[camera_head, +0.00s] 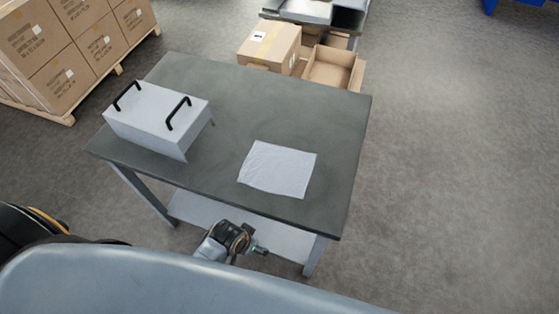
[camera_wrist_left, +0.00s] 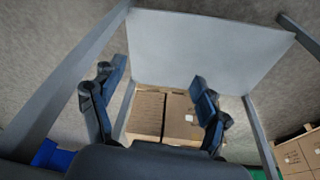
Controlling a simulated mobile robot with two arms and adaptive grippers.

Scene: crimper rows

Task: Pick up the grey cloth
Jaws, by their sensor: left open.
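The grey cloth (camera_head: 278,169) lies flat, a pale, slightly wrinkled square on the dark grey table (camera_head: 300,100), near its front right part. Nothing covers it in the head view, and it does not show in the left wrist view. My left gripper (camera_wrist_left: 158,75) shows in the left wrist view with its two dark fingers spread apart and nothing between them. Part of my arm (camera_head: 232,240) shows low in the head view, just in front of the table's near edge and apart from the cloth. My right gripper is not clearly in view.
A light grey box with two black handles (camera_head: 150,113) stands on the table's left side. A pale lower shelf (camera_head: 200,209) runs under the tabletop. Cardboard boxes (camera_head: 268,45) are behind the table, and a stacked pallet (camera_head: 75,45) is at the far left. The floor at right is clear.

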